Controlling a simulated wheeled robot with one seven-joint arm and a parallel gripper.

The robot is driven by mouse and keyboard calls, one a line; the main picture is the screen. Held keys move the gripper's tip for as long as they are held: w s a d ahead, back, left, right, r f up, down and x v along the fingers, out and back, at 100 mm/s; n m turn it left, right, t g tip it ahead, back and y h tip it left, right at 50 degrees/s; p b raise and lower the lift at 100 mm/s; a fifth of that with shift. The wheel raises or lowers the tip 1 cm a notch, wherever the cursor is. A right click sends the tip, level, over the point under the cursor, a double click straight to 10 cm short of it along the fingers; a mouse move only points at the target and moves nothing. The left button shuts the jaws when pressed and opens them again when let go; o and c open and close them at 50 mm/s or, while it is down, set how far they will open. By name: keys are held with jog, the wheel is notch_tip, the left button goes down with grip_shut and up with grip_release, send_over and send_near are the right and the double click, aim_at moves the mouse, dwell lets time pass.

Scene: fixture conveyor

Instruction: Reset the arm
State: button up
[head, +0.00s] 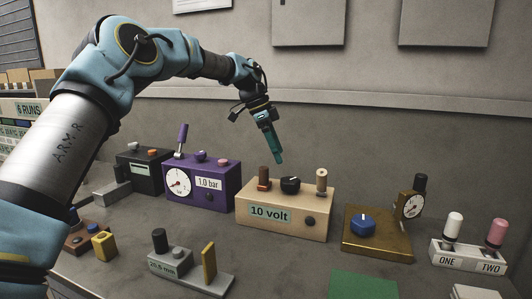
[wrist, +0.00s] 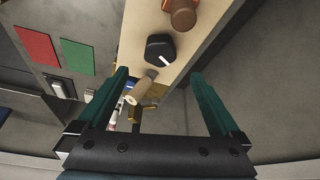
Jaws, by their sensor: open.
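My blue arm reaches from the left over the bench in the head view. The fingers look apart from these parts.
The tan "10 volt" box (head: 285,222) and purple "1,0 bar" box (head: 203,192) stand below. A brass block with a blue knob (head: 362,226), a white ONE/TWO base (head: 467,258), a grey gauge fixture (head: 190,272) and a green mat (head: 362,285) lie around. The wall (head: 380,140) is close behind.

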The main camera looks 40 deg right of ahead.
jog(key=shift+a, duration=0.1)
jog(key=w+a+f+n+t+y, duration=0.15)
jog(key=a+n, duration=0.25)
jog(key=a, duration=0.6)
jog(key=w+a+f+n+t, duration=0.1)
jog(key=w+a+f+n, duration=0.25)
jog(key=a, duration=0.65)
jog(key=w+a+f+n+t+y, duration=0.15)
jog(key=a+n, duration=0.35)
jog(key=a, duration=0.5)
jog(key=s+a+f+n, duration=0.1)
jog(key=s+a+n, duration=0.3)
jog(key=a, duration=0.4)
jog(key=s+a+f+n, duration=0.2)
jog(key=s+a+n, duration=0.1)
jog(key=a, duration=0.6)
jog(key=s+a+f+n, duration=0.1)
jog(key=s+a+n, duration=0.3)
jog(key=a, duration=0.4)
jog(key=shift+s+a+f+n, duration=0.3)
jog(key=shift+s+f+n, duration=0.1)
jog(key=shift+n, duration=0.45)
jog(key=shift+d, duration=0.1)
